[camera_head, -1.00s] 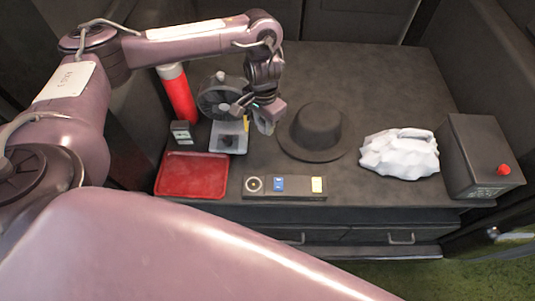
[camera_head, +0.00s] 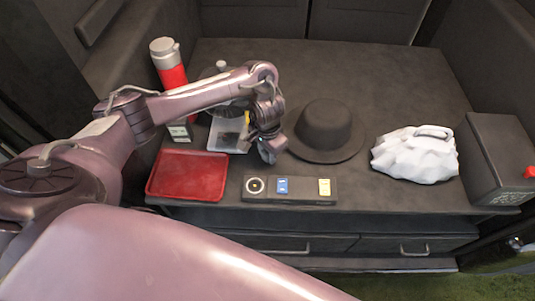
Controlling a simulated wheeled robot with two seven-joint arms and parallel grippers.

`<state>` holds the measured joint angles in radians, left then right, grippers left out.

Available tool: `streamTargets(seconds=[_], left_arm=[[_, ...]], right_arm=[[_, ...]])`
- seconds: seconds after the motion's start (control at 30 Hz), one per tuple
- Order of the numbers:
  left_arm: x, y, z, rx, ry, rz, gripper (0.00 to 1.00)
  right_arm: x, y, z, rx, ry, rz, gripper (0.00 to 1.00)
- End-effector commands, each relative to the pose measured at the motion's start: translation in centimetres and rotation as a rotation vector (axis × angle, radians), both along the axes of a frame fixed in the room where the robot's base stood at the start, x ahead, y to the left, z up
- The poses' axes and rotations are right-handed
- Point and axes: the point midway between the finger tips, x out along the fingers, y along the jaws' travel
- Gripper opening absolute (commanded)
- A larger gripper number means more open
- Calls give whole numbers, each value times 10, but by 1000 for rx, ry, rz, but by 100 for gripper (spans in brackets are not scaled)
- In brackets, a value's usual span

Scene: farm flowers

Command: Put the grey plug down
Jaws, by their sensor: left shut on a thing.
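My left gripper (camera_head: 268,150) reaches in from the left and points down over the dark bench top, left of the black hat and just behind the long dark panel. It is shut on the grey plug, which is small and mostly hidden by the fingers. I cannot tell whether the plug touches the bench. My right gripper is not in view.
A dark panel (camera_head: 305,191) with a round dial, a blue and a yellow part lies at the front. A red tray (camera_head: 188,174), grey tray (camera_head: 225,133), red flask (camera_head: 172,74), black hat (camera_head: 325,132), white bag (camera_head: 415,155) and dark box (camera_head: 494,165) surround it. Bench behind the hat is clear.

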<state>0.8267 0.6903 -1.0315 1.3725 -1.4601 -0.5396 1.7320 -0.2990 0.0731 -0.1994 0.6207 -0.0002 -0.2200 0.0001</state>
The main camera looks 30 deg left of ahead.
Motion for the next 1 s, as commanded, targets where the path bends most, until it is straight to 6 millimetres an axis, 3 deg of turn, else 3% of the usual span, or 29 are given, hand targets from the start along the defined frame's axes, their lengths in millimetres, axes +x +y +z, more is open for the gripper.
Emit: streamTargets(seconds=[0.67,0.7,0.87,1.0], left_arm=[[0,-1,-11,-1,0,0,0],[0,0,-11,-1,0,0,32],[0,0,-11,-1,0,0,52],[0,0,-11,0,0,0,52]], right_arm=[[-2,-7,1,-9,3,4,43],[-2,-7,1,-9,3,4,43],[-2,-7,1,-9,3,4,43],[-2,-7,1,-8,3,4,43]])
